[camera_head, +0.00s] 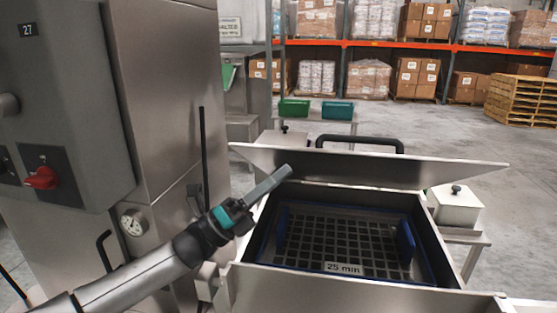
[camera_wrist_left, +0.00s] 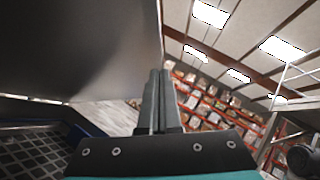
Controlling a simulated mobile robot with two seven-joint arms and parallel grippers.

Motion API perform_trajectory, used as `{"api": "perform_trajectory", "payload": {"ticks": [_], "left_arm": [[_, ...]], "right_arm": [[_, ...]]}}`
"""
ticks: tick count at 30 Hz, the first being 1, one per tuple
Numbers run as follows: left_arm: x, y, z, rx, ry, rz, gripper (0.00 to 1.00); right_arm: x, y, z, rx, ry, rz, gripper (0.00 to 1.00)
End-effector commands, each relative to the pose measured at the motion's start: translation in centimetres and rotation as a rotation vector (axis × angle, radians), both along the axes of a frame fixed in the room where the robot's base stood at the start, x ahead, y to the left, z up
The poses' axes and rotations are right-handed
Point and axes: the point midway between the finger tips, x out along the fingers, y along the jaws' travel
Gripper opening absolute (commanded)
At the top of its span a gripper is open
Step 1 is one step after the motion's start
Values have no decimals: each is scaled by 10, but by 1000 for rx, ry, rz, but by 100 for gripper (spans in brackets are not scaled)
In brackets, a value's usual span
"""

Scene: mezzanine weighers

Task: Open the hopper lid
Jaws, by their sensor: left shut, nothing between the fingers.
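The steel hopper lid (camera_head: 380,169) stands raised at the far side of the hopper (camera_head: 350,297), tilted, with the opening uncovered. A black bar handle (camera_head: 360,140) shows above its upper edge. Inside the hopper is a dark grid (camera_head: 330,240) marked "25 mm", with blue parts at its sides. My left gripper (camera_head: 288,171) is shut and empty at the left part of the lid. In the left wrist view its fingers (camera_wrist_left: 158,76) lie close by the lid's grey face (camera_wrist_left: 80,45); I cannot tell whether they touch. My right gripper is out of view.
A steel cabinet with a red knob (camera_head: 40,178) and a gauge (camera_head: 133,222) stands at the left, close to my left arm. A white box (camera_head: 455,207) sits on a stand to the right. Green and teal bins (camera_head: 294,108) and pallet racks (camera_head: 375,43) are behind.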

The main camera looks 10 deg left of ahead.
Motion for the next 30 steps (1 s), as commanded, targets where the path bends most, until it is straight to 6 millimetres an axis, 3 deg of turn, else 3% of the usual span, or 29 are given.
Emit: {"api": "perform_trajectory", "payload": {"ticks": [7, 23, 30], "left_arm": [[11, 0, 16, 0, 0, 0, 0], [14, 0, 20, 0, 9, -1, 0], [30, -7, 50, -1, 72, -1, 0]], "right_arm": [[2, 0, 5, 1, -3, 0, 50], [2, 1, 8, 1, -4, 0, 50], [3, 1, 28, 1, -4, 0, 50]]}}
